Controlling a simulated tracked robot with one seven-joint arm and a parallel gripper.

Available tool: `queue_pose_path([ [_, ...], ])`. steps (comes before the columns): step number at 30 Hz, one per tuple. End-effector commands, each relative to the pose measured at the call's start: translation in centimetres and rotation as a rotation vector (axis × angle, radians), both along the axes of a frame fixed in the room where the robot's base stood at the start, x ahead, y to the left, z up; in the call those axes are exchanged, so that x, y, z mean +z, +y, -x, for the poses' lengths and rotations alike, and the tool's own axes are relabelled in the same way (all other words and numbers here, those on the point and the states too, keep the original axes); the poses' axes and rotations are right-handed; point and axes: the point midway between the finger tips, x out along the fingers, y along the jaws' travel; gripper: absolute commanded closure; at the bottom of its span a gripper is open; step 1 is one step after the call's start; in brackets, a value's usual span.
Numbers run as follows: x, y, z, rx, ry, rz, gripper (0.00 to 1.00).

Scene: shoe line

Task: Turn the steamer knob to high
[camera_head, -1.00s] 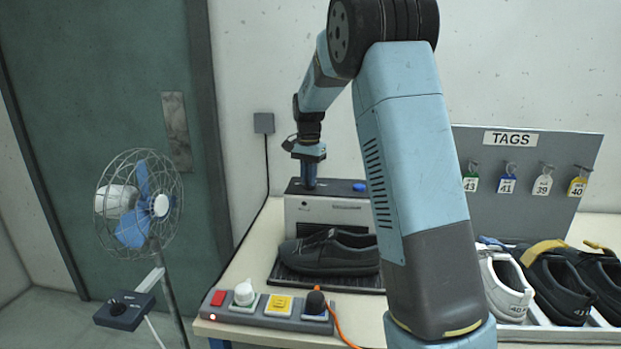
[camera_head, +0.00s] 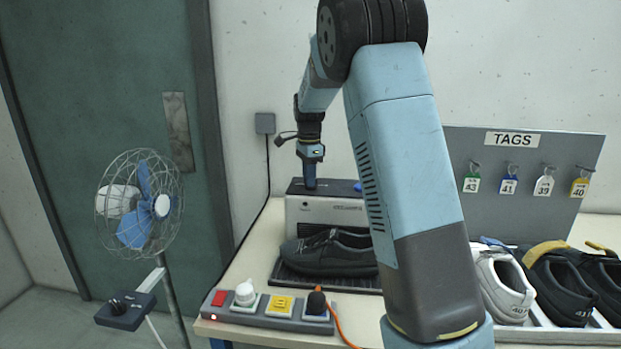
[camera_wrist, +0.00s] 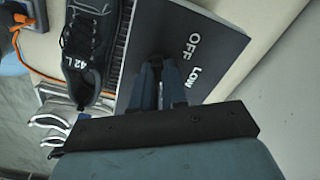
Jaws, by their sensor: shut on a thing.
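The steamer (camera_head: 322,208) is a box with a dark top and a light front, at the back of the bench. In the wrist view its dark top (camera_wrist: 178,18) carries the white words "OFF" and "Low". My gripper (camera_head: 310,186) points down onto the left part of this top. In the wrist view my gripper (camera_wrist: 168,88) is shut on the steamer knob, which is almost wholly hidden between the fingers. No pointer on the knob can be made out, so its setting cannot be told. No "High" mark is visible.
A black shoe (camera_head: 330,255) stands on a dark plate in front of the steamer. A blue button (camera_head: 357,186) shows beside my arm. A switch strip (camera_head: 262,316) lies at the bench's front edge. Fan (camera_head: 143,205) stands left; tag board (camera_head: 560,150) and shoes (camera_head: 500,285) right.

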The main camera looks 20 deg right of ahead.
Motion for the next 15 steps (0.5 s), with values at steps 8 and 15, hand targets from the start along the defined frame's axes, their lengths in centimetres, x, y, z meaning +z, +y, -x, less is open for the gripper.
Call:
queue_pose_path([
  [8,-0.01,-0.33,0.07,-0.02,0.002,0.003,1.0],
  [15,-0.03,-0.35,0.08,-0.02,0.003,0.003,0.86],
])
